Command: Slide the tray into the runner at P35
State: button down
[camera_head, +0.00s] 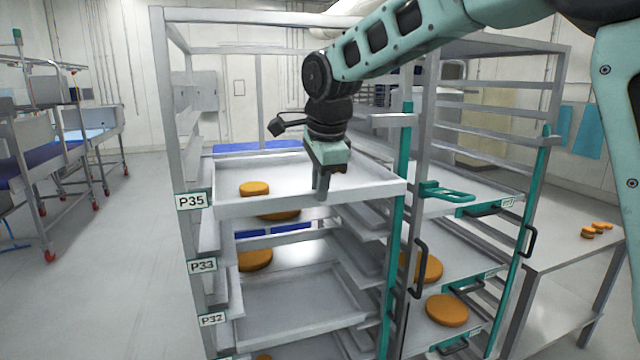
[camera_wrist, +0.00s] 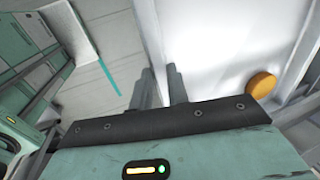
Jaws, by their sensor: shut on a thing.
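A shallow pale grey tray (camera_head: 300,182) lies level in the left bay of the rack, at the height of the label P35 (camera_head: 191,201). An orange round (camera_head: 254,188) lies in it, toward the left. My gripper (camera_head: 321,192) points down and is shut on the tray's front wall, right of its middle. In the wrist view the two fingers (camera_wrist: 160,85) straddle the tray wall, with the white tray floor (camera_wrist: 215,50) and an orange round (camera_wrist: 263,86) to the right. The side runners under the tray are mostly hidden, so I cannot tell how it rests on them.
A side table (camera_head: 575,250) is at the far right. The floor (camera_head: 110,250) at left is clear.

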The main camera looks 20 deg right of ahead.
jog(key=shift+f+b, duration=0.4)
jog(key=shift+f, duration=0.05)
dwell(0.3)
jog(key=c, duration=1.3)
grip_release()
jog(key=shift+f, duration=0.1)
jog(key=b+v, duration=0.3)
jog(key=v, duration=1.4)
jog(key=shift+s+r, duration=0.1)
jog(key=shift+r, duration=0.2)
